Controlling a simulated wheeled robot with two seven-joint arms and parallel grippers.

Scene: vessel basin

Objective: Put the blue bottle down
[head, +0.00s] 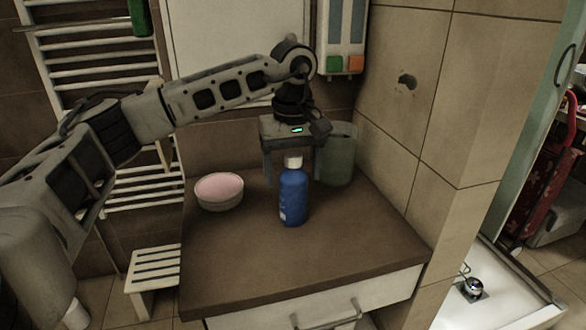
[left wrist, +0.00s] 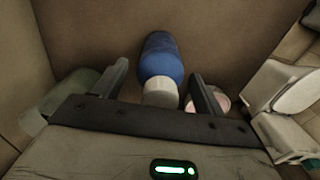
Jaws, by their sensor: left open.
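The blue bottle (head: 293,197) with a white cap stands upright on the brown top of the cabinet (head: 330,262). My left gripper (head: 294,172) is above it, pointing down, with its fingers on either side of the cap region. In the left wrist view the bottle (left wrist: 161,58) shows between the two open fingers (left wrist: 160,85), with its white cap nearest the camera. Gaps show between the fingers and the cap, so the gripper is open and not holding it. My right gripper is not in view.
A bowl with pink content (head: 219,191) stands left of the bottle. A greenish translucent container (head: 339,155) stands behind it to the right, close to my gripper. A tiled wall (head: 410,130) bounds the right side. The front of the cabinet top is clear.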

